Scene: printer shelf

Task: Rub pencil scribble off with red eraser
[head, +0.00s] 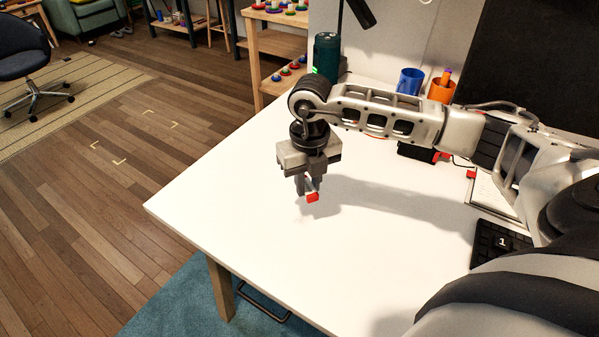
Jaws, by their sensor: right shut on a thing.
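My right gripper (309,192) points down over the white desk and is shut on the red eraser (313,198). The eraser is low, close to the desk surface; I cannot tell whether it touches. A very faint mark that may be the pencil scribble (302,219) shows on the desk just below the eraser. My left gripper is not in view.
The white desk (230,215) is bare to the left and front of the gripper. Behind my right arm stand a dark green cylinder (326,56), a blue cup (410,81) and an orange cup (441,91). A black keypad (496,241) lies at right.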

